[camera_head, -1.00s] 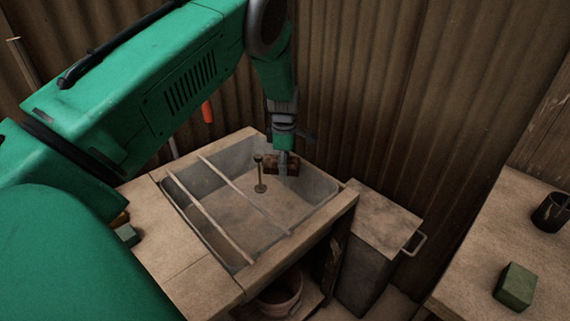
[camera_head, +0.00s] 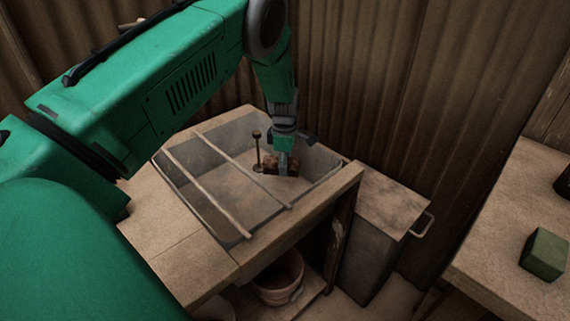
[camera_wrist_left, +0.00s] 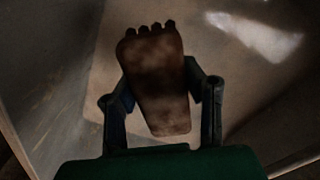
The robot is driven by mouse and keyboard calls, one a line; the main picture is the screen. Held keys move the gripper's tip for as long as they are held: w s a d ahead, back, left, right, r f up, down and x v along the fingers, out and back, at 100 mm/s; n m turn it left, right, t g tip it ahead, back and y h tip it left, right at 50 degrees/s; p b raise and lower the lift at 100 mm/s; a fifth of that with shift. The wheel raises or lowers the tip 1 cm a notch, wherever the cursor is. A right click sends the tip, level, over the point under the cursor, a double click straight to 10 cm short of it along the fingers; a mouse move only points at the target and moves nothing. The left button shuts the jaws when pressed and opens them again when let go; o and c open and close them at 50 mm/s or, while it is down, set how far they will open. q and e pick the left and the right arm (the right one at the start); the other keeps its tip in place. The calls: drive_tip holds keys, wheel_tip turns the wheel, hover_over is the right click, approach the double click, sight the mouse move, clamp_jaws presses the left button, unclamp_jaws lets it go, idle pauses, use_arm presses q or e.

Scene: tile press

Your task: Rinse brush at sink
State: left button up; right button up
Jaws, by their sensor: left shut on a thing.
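The brush (camera_head: 288,168) is a brown block with short dark tufts at one end, as the left wrist view shows (camera_wrist_left: 156,80). My left gripper (camera_head: 284,165) is shut on it, one finger on each side. The sink (camera_head: 205,215) is a grey rectangular basin set in a wooden counter. The gripper holds the brush inside the basin near its back right. A thin upright post with a round top (camera_head: 257,150) stands just left of the brush. I cannot tell whether the brush touches the basin floor. My right gripper is not in view.
Two thin rods (camera_head: 208,195) lie across the left part of the sink. A bucket (camera_head: 280,280) stands below the counter. A grey bin with a handle (camera_head: 385,215) is right of the sink. A green block (camera_head: 544,253) sits on the right table. A corrugated wall is close behind.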

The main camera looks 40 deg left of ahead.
sight(285, 198)
use_arm(q)
drive_tip(key=shift+f+b, duration=4.2)
drive_tip(key=shift+f, duration=1.25)
drive_tip(key=shift+r, duration=0.1)
wheel_tip(285, 198, up, 22)
drive_tip(key=p, duration=1.8)
drive_tip(key=shift+r, duration=0.15)
